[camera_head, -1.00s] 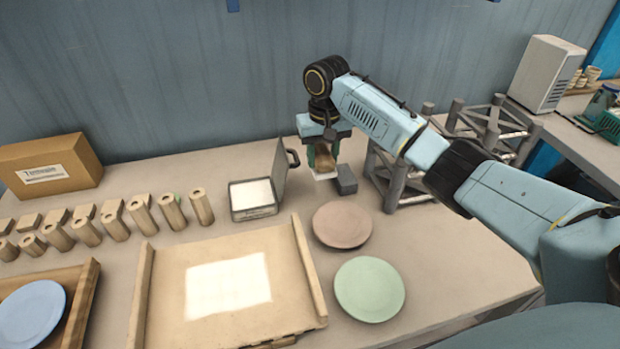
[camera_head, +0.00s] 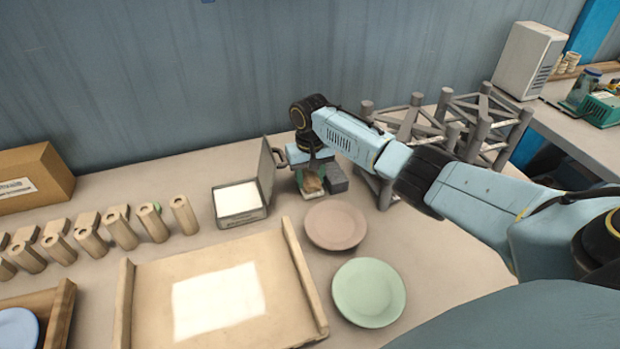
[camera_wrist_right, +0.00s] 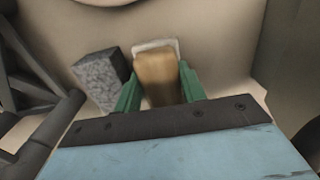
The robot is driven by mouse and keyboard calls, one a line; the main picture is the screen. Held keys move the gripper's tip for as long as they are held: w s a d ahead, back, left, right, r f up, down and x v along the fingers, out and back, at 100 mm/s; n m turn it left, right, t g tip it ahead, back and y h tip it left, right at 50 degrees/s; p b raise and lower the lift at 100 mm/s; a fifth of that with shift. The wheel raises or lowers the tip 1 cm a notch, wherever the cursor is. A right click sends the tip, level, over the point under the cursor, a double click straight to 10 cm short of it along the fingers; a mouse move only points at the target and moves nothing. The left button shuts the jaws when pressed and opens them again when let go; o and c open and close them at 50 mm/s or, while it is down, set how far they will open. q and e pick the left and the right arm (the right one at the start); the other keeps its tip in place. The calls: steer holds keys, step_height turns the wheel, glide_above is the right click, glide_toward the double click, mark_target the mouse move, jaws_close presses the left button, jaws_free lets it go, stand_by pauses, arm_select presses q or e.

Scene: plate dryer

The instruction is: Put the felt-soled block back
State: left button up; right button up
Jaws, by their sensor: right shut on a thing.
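The felt-soled block (camera_wrist_right: 158,76) is a tan wooden block with a pale layer at its lower edge. My right gripper (camera_wrist_right: 158,92) is shut on it, with a green finger on each side in the right wrist view. In the head view my right gripper (camera_head: 311,180) holds the block (camera_head: 312,185) low at the table, just behind the pinkish-brown plate; I cannot tell whether its sole touches the surface. A grey block (camera_head: 335,178) stands close to its right, and also shows in the right wrist view (camera_wrist_right: 101,77). My left gripper is not in view.
An open metal case (camera_head: 240,203) with a white pad stands left of the gripper, its lid raised. A brown plate (camera_head: 336,224) and a green plate (camera_head: 369,292) lie in front. A grey tubular rack (camera_head: 385,185) stands right. A wooden board (camera_head: 150,292) lies front left.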

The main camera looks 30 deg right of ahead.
mark_target(310, 176)
steer(key=shift+f, duration=0.15)
steer(key=o, duration=1)
arm_select(q)
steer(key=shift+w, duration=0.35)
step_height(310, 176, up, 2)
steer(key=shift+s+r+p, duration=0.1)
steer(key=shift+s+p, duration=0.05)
steer(key=shift+p, duration=0.95)
arm_select(e)
step_height(310, 176, up, 12)
steer(key=shift+r, duration=0.2)
